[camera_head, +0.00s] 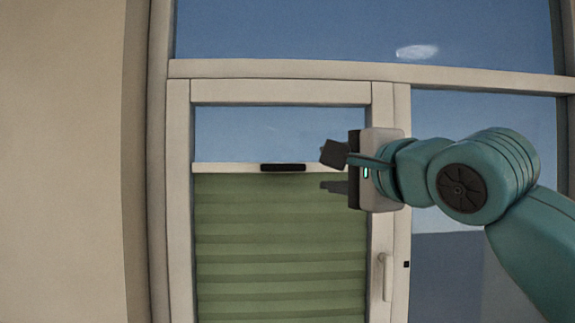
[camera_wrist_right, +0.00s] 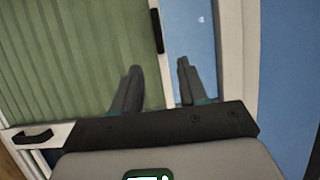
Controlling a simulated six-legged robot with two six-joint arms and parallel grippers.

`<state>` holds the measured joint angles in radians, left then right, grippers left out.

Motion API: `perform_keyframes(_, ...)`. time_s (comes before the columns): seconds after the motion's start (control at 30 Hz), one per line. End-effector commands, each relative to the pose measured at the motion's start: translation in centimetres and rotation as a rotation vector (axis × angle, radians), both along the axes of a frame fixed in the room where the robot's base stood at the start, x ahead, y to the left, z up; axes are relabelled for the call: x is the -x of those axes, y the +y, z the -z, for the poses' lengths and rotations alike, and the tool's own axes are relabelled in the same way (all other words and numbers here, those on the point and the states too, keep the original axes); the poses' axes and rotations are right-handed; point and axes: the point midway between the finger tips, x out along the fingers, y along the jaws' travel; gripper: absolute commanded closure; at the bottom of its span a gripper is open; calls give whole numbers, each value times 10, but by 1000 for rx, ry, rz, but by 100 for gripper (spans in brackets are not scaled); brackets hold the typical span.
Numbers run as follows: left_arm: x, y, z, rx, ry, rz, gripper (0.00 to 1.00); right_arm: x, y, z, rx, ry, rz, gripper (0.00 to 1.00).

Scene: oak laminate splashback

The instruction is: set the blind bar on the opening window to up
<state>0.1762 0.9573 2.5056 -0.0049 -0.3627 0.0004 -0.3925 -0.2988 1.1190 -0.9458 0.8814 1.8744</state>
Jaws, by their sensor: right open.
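The opening window's green pleated blind (camera_head: 280,250) has a pale top bar (camera_head: 225,168) with a black grip (camera_head: 283,167) at its middle. The bar stands below the top of the sash, with clear glass above it. My right gripper (camera_head: 328,170) is open and empty, just right of the grip, with one finger above the bar's level and one below. In the right wrist view the open fingers (camera_wrist_right: 158,66) lie on either side of the bar's line. The black grip (camera_wrist_right: 157,31) shows beyond the fingertips, apart from them. My left gripper is not in view.
The pale sash frame (camera_head: 180,220) surrounds the blind. A window handle (camera_head: 387,277) is on its right stile, below my right gripper. A fixed pane (camera_head: 450,120) is at the right, behind my arm. A plain wall (camera_head: 60,160) fills the left.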

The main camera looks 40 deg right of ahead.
Motion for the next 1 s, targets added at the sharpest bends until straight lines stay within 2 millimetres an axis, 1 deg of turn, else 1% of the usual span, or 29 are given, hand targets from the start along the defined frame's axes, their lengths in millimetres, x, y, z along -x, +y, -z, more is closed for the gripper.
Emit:
perform_keyframes(0.2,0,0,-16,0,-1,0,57,-43,-16,-2,-1,6,10,57)
perform_keyframes(0.4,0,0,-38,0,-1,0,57,-91,-30,-4,-1,6,7,57)
perform_keyframes(0.5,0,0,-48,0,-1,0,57,-112,-35,-4,0,4,4,57)
perform_keyframes(0.6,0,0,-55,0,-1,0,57,-128,-41,-4,-2,4,4,57)
perform_keyframes(0.7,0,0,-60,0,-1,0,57,-139,-44,-3,-1,2,3,57)
perform_keyframes(0.8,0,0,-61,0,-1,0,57,-144,-46,-2,-1,0,4,57)
perform_keyframes(1.0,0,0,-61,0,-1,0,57,-146,-46,0,-1,-1,3,57)
